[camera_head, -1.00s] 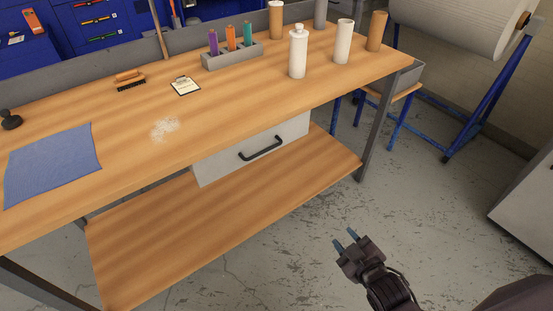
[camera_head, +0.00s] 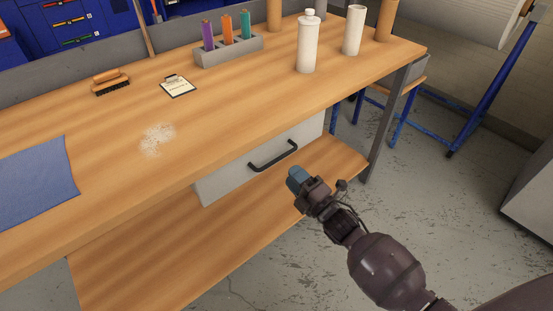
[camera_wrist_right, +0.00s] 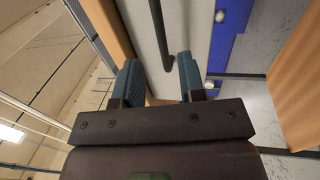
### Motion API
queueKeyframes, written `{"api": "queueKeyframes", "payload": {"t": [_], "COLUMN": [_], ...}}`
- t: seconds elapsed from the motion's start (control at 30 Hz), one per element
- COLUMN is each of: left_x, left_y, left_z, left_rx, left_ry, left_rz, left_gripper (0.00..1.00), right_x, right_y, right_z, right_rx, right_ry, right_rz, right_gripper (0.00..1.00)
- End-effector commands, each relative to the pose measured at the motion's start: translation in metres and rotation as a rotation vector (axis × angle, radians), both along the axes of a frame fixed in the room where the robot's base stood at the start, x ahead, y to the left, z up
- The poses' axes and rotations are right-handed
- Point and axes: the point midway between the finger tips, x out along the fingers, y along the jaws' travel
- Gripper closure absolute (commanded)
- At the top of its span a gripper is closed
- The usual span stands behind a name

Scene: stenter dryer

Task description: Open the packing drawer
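The packing drawer (camera_head: 228,174) is a pale grey box under the wooden table top, and it looks shut. Its black bar handle (camera_head: 273,156) is on the front face. My right gripper (camera_head: 296,178) is just in front of the drawer, a little below and right of the handle. In the right wrist view its two blue-padded fingers (camera_wrist_right: 159,78) are apart, with nothing between the tips. The handle (camera_wrist_right: 159,35) runs up ahead of the fingers there, against the drawer front (camera_wrist_right: 141,30). My left gripper is not in view.
The wooden table (camera_head: 110,155) carries a blue cloth (camera_head: 35,183), a brush (camera_head: 110,83), a clipboard (camera_head: 178,86), a spool holder (camera_head: 229,50) and a white bottle (camera_head: 308,43). A lower shelf (camera_head: 150,255) lies under the drawer. A table leg (camera_head: 383,130) stands at the right.

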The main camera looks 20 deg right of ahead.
Motion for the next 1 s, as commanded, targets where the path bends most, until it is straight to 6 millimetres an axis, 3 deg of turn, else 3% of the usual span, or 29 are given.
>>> {"api": "queueKeyframes", "payload": {"t": [0.2,0.43,0.9,1.0], "left_x": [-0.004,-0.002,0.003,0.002], "left_y": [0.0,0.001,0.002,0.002], "left_z": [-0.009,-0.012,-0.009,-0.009], "left_rx": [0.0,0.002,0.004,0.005], "left_ry": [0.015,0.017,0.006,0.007], "left_rz": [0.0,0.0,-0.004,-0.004], "left_gripper": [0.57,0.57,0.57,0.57], "right_x": [0.034,0.059,0.069,0.069], "right_y": [0.013,0.022,0.025,0.025], "right_z": [0.004,0.009,0.013,0.013], "right_rx": [0.001,0.003,0.002,0.002], "right_ry": [0.003,0.005,0.003,0.004], "right_rz": [0.0,0.0,0.0,0.0], "right_gripper": [0.63,0.63,0.63,0.78]}}
